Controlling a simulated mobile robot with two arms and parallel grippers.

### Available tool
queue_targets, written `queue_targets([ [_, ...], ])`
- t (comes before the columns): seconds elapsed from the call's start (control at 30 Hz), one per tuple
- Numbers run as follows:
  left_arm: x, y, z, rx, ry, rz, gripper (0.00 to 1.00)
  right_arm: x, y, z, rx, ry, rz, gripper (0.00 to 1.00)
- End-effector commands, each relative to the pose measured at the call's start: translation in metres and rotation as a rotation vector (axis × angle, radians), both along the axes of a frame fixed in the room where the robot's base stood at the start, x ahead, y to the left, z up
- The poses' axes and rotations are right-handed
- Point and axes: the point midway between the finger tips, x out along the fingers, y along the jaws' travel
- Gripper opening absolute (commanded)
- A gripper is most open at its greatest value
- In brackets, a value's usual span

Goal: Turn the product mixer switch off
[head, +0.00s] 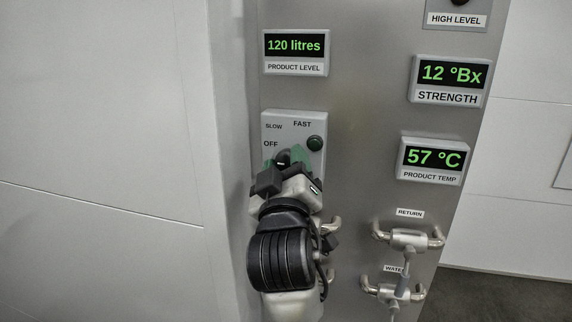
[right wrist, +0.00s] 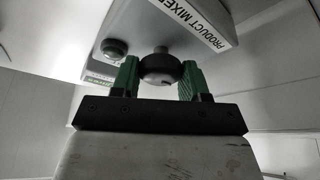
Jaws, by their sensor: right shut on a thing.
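The product mixer switch is a dark round knob (head: 283,157) on a grey panel box (head: 288,117) marked OFF, SLOW and FAST. My right gripper (head: 287,164) has its green fingers around the knob. The right wrist view shows the knob (right wrist: 160,68) between the two fingers of the right gripper (right wrist: 160,77), with the PRODUCT MIXER label on the box behind. The lower part of the box is hidden by my gripper in the head view. I cannot tell which mark the knob points to. My left gripper is not in view.
A dark green round lamp (head: 316,143) sits close to the right of the knob. Displays for product level (head: 296,53), strength (head: 450,81) and product temperature (head: 434,160) are on the steel panel. The RETURN valve handle (head: 408,240) and the WATER valve handle (head: 392,289) stick out lower right.

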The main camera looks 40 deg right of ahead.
Motion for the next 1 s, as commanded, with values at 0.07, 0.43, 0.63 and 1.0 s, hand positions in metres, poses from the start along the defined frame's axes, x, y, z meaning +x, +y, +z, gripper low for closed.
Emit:
queue_targets([
  [0.07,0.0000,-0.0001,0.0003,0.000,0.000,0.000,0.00,-0.0004,-0.0007,0.0012,-0.007,0.003,-0.003,0.21],
  [0.43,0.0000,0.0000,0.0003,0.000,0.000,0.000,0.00,-0.0003,-0.0008,0.0011,-0.009,0.007,-0.004,0.21],
  [0.63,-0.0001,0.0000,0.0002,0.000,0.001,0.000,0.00,-0.0002,-0.0006,0.0008,-0.008,0.007,-0.003,0.69],
  [1.0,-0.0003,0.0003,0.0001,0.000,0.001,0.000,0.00,-0.0001,-0.0004,0.0004,-0.007,0.007,-0.002,0.69],
])
